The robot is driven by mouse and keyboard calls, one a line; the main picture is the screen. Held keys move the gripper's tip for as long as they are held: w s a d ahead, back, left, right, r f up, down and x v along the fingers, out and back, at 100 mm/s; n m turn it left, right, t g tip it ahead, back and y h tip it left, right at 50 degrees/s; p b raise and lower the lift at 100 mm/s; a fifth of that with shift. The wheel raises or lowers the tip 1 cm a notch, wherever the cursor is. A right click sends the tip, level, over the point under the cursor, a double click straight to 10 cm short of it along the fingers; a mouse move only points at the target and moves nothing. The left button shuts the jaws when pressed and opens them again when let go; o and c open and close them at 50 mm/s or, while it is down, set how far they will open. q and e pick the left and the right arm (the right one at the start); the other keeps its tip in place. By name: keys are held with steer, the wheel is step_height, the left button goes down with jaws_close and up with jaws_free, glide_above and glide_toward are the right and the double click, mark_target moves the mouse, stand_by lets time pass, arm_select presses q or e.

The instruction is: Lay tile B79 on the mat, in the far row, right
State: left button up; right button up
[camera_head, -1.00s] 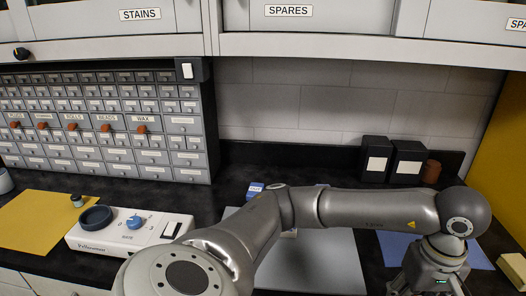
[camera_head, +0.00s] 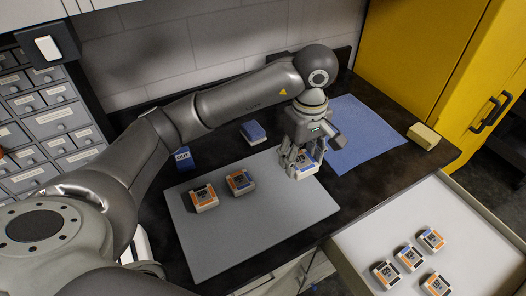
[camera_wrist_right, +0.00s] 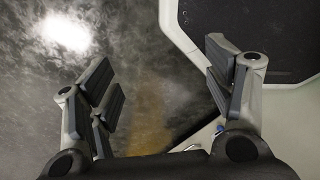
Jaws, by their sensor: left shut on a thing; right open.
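The grey mat (camera_head: 235,240) lies on the dark bench in the head view. Two white tiles with dark and orange tops stand on its far part: one at the left (camera_head: 203,198) and one beside it (camera_head: 240,182). My left gripper (camera_head: 302,160) points down over the mat's far right part, shut on a white tile (camera_head: 304,173) with some blue on top. The fingers partly cover it; its label is unreadable, and I cannot tell whether it touches the mat. My right gripper (camera_wrist_right: 160,100) is open and empty in the right wrist view.
A pale tray (camera_head: 375,245) at the right holds several similar tiles (camera_head: 410,257). A blue cloth (camera_head: 360,135) lies right of the mat, with a cream block (camera_head: 423,136) beyond. A blue block (camera_head: 253,132) and an OUT sign (camera_head: 183,158) stand behind the mat. The mat's near part is clear.

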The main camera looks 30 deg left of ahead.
arm_select(q)
steer(key=w+a+f+p, duration=0.1)
steer(key=w+a+f, duration=0.1)
steer(key=a, duration=0.3)
steer(key=p, duration=0.2)
glide_above(273, 170)
steer(key=f, duration=0.5)
steer(key=shift+s+d, duration=0.15)
steer(key=shift+d, duration=0.15)
steer(key=f, duration=0.1)
steer(key=f+p, duration=0.2)
steer(key=shift+a+f, duration=0.3)
steer(key=shift+f, duration=0.2)
arm_select(e)
steer(key=r, duration=0.5)
steer(key=shift+a+r, duration=0.15)
steer(key=shift+a, duration=0.15)
arm_select(q)
steer(key=shift+f+b, duration=0.2)
steer(key=shift+b, duration=0.2)
steer(key=o, duration=1.1)
steer(key=shift+r, duration=0.1)
